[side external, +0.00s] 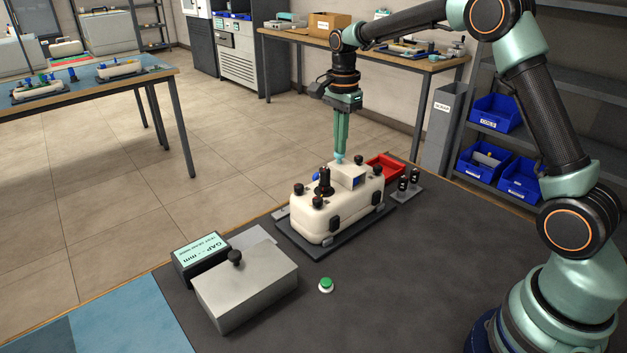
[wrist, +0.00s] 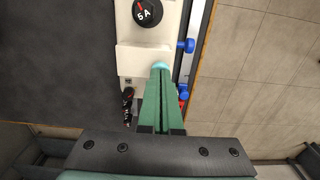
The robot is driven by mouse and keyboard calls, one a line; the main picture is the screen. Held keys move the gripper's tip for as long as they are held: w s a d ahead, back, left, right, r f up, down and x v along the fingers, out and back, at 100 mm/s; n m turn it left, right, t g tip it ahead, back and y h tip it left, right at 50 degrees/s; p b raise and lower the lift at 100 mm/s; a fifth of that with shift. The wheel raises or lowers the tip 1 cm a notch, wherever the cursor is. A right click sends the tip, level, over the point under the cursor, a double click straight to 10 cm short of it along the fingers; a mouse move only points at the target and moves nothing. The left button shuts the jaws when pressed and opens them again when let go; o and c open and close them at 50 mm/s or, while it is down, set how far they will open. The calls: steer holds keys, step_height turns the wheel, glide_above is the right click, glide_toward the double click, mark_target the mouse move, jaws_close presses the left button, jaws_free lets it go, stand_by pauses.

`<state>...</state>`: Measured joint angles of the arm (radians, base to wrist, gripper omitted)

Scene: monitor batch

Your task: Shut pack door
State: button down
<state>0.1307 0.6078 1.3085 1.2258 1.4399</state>
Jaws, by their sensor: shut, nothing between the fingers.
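The cream pack (side external: 325,222) stands on a dark base plate, with black knobs on its top and grey latches on its near side. A raised cream block (side external: 345,172) with a small blue patch sits at its far right end. I cannot tell clearly which part is the door or how far it stands open. My gripper (side external: 339,159) points down, shut and empty, with its pale tips at or just above the raised block; contact is unclear. In the wrist view the closed fingertips (wrist: 160,66) lie over the cream pack (wrist: 130,63), below a black dial (wrist: 147,13).
A grey box (side external: 245,292) with a black knob and a gap display (side external: 202,258) stand at front left. A green button (side external: 326,285) is in front of the pack. A red tray (side external: 385,167) and black posts (side external: 408,182) stand close behind right. The dark mat is clear at right.

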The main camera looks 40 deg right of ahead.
steer(key=shift+r, duration=3)
